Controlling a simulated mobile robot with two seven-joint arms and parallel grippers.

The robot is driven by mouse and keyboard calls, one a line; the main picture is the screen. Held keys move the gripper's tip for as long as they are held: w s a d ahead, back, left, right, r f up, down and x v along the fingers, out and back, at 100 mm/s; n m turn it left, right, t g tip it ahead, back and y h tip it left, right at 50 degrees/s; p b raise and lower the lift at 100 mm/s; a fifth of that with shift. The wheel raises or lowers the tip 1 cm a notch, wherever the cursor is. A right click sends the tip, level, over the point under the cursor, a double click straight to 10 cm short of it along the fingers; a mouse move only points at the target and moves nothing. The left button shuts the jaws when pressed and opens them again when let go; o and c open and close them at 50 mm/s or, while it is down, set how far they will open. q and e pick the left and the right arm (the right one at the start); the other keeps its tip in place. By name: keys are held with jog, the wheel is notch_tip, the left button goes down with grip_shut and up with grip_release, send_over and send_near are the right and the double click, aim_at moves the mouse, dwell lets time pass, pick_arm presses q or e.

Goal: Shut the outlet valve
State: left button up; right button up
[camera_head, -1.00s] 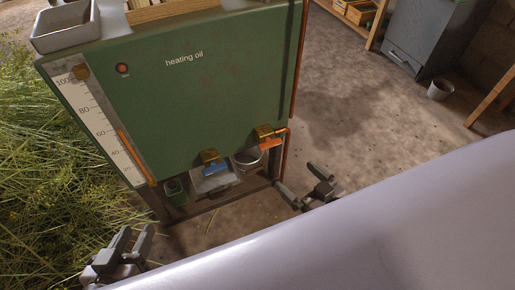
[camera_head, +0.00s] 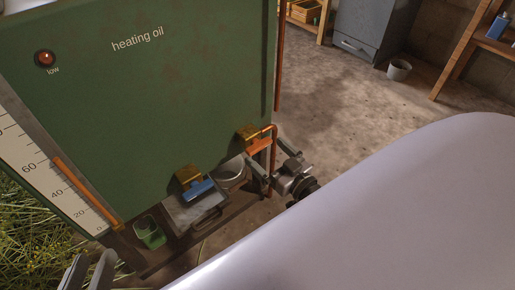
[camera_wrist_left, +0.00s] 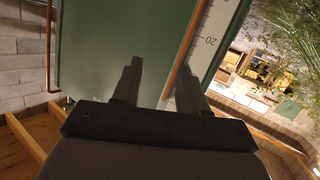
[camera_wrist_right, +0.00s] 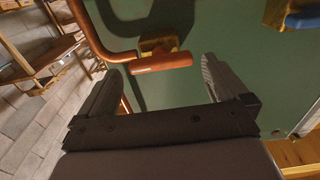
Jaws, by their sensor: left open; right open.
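Two brass valves sit low on the front of the green heating oil tank (camera_head: 150,90). The right valve (camera_head: 249,132) has an orange handle (camera_head: 260,146) beside a copper pipe (camera_head: 273,150). The left valve (camera_head: 188,176) has a blue handle (camera_head: 198,190). I cannot tell which is the outlet valve. My right gripper (camera_head: 272,160) is open just in front of the orange handle. In the right wrist view the orange handle (camera_wrist_right: 162,62) shows beyond and between the open fingers, apparently not gripped. My left gripper (camera_head: 90,264) is open and empty at the lower left, below the scale.
A grey container (camera_head: 195,212), a round pail (camera_head: 232,172) and a green cup (camera_head: 149,232) are under the valves. A white scale (camera_head: 50,180) runs down the tank's left side. Grass is at the left. The floor to the right is open, with a bucket (camera_head: 398,70) farther back.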

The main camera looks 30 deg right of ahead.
aim_at(262, 149)
pick_arm(q)
jog(key=shift+s+a+t+b, duration=0.15)
jog(key=shift+a+t+b, duration=0.15)
jog(key=shift+a+b, duration=0.15)
pick_arm(e)
jog(key=shift+w+a, duration=0.15)
jog(key=shift+w, duration=1.95)
jog(key=c, duration=0.9)
jog(key=shift+o, duration=0.3)
